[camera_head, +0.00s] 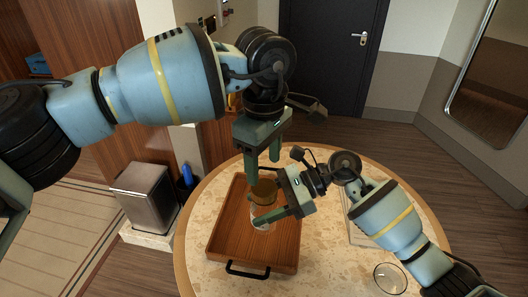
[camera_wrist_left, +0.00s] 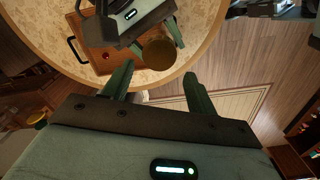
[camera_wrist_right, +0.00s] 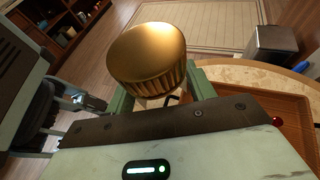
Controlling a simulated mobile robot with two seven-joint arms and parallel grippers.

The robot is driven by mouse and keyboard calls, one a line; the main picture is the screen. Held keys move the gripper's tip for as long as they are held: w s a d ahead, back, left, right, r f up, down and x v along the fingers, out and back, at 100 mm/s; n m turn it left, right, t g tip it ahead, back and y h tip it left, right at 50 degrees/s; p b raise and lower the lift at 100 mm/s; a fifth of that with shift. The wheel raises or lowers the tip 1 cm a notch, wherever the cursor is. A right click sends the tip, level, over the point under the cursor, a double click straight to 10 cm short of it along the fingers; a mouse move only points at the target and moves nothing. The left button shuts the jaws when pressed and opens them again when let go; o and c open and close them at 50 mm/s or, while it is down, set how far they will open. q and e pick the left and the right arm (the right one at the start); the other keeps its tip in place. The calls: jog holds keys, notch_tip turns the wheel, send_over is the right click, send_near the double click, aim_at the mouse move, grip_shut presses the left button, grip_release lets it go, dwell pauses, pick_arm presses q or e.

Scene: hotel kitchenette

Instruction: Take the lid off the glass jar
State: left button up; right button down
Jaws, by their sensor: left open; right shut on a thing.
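The glass jar (camera_head: 261,220) stands upright over the wooden tray, with its gold-brown round lid (camera_head: 264,190) on top. My right gripper (camera_head: 274,205) comes from the right and is shut on the jar below the lid. I cannot tell if the jar touches the tray. In the right wrist view the ribbed gold lid (camera_wrist_right: 148,55) sits above the fingers and hides most of the jar. My left gripper (camera_head: 263,165) points down, open and empty, just above the lid. In the left wrist view the lid (camera_wrist_left: 158,52) shows beyond the two spread fingers.
The wooden tray (camera_head: 224,245) with black handles lies on a round speckled table (camera_head: 330,270). A clear round glass dish (camera_head: 390,278) is near the front right edge. A small red thing (camera_wrist_right: 277,121) lies in the tray. A metal box (camera_head: 146,192) stands left of the table.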

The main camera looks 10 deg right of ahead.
aim_at(264, 188)
pick_arm(q)
jog(key=shift+f, duration=3.2)
jog(key=c, duration=0.8)
jog(key=n, duration=0.5)
jog(key=shift+n, duration=0.4)
jog(key=n, duration=0.7)
jog(key=shift+r, duration=0.3)
jog(key=shift+r, duration=0.8)
jog(key=shift+r, duration=0.1)
jog(key=shift+r, duration=2)
